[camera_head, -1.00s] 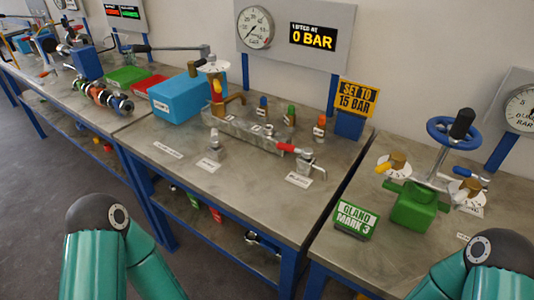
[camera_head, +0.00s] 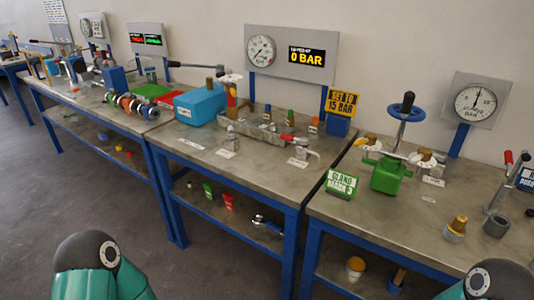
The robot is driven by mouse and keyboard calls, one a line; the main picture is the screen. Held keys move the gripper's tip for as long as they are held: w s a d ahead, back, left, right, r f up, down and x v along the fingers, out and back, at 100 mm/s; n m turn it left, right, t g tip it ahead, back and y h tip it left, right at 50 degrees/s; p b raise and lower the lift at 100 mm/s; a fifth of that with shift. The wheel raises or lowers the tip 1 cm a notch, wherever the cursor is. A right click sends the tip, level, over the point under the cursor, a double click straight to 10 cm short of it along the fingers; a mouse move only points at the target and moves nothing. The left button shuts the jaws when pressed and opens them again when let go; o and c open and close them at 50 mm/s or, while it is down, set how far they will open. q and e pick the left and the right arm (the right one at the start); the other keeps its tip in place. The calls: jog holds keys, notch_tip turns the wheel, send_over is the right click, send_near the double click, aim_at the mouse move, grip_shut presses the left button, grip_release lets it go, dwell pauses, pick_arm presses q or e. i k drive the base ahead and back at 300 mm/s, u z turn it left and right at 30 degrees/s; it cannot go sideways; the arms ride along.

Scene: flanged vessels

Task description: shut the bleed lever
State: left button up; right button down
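A red-handled lever (camera_head: 287,137) sits on a small metal valve (camera_head: 303,152) near the front right of the middle bench. Its handle points left, roughly level. A label (camera_head: 298,162) lies in front of it, too small to read, so I cannot tell if this is the bleed lever. A second small metal fitting (camera_head: 231,139) with its own label stands to the left. The metal block (camera_head: 252,129) with coloured caps is behind. Only teal upper parts of my two arms show at the bottom edge; both grippers are out of view.
A blue pump box (camera_head: 200,104) with a long handle stands at the back left. A gauge (camera_head: 261,49) and a 0 BAR display (camera_head: 306,57) hang behind. The middle bench's front is clear.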

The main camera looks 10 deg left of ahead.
aim_at(292, 139)
jog(key=u, duration=0.55)
jog(key=k, duration=0.15)
jog(key=u, duration=0.2)
jog(key=i, duration=1)
jog(key=z, duration=0.05)
